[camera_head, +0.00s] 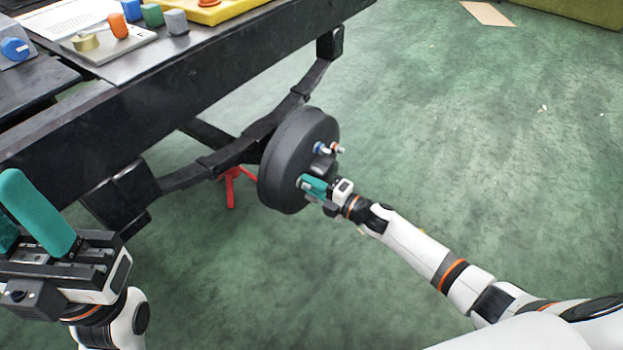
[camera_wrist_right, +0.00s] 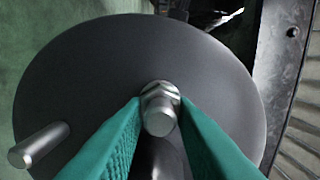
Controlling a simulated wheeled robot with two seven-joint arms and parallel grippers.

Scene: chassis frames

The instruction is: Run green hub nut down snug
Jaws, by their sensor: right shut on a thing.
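A dark round hub disc (camera_head: 296,160) hangs on the black frame, and its face fills much of the right wrist view (camera_wrist_right: 90,70). My right gripper (camera_head: 308,186) is at the disc's face. Its teal fingers are shut on a metallic hub nut (camera_wrist_right: 162,88) around a stud (camera_wrist_right: 159,117). The nut looks silver; I see no green on it, and its seating against the disc is partly hidden. A bare stud (camera_wrist_right: 38,145) sticks out at the left. A blue piece (camera_head: 318,148) shows above my right gripper. My left gripper (camera_head: 30,222) is open and empty, partly out of frame.
The black chassis frame (camera_head: 190,85) runs behind the disc, with a red stand (camera_head: 232,187) below. Coloured caps, a grey plate (camera_head: 112,48) and a yellow tray (camera_head: 225,10) lie at the upper left. The green floor at the right is mostly clear.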

